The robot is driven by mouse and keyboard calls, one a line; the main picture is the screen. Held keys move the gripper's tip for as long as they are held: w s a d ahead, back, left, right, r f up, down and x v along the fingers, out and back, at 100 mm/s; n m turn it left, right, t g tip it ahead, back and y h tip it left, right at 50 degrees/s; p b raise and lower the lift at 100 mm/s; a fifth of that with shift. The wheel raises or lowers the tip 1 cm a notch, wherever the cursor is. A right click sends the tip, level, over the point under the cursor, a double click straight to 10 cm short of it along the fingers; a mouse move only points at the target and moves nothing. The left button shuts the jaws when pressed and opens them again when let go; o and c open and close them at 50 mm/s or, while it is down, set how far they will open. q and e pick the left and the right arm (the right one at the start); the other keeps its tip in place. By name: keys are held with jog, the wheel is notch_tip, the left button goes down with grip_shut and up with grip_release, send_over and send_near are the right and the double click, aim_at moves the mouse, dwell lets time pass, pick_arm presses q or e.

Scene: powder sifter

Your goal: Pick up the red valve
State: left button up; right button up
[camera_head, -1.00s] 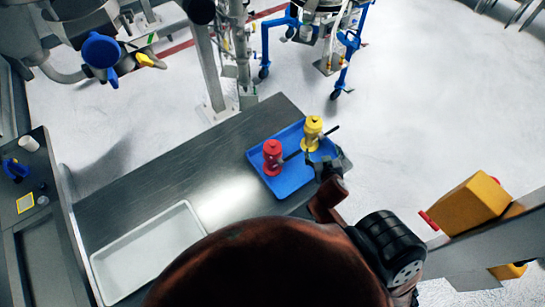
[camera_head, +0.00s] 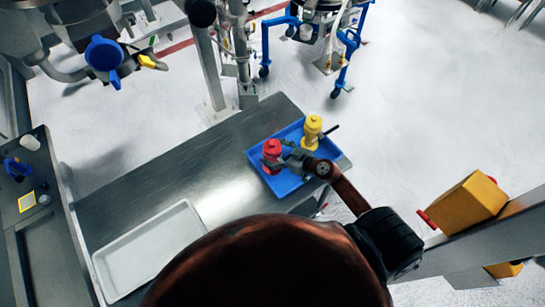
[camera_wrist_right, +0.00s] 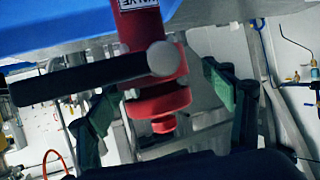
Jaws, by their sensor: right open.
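The red valve (camera_head: 272,151) stands upright in the blue tray (camera_head: 286,187) on the metal table. A yellow valve (camera_head: 312,131) stands in the same tray, to the right of the red one. My right gripper (camera_head: 276,161) is at the red valve, with its fingers open. In the right wrist view, the red valve (camera_wrist_right: 158,92) with its dark handle lies between the two spread fingers of the gripper (camera_wrist_right: 160,105). Whether a finger touches the valve cannot be told. My left gripper is not in view.
An empty white tray (camera_head: 101,263) lies on the left part of the metal table (camera_head: 160,177). Bare tabletop lies between the two trays. A side bench (camera_head: 42,217) with small items stands at the far left.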

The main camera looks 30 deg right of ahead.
jog(key=x, duration=0.6)
jog(key=shift+w+d+r, duration=0.1)
jog(key=shift+w+d, duration=0.05)
jog(key=shift+d, duration=0.15)
jog(key=shift+c, duration=0.2)
grip_shut()
dwell(0.5)
jog(key=shift+r, duration=0.1)
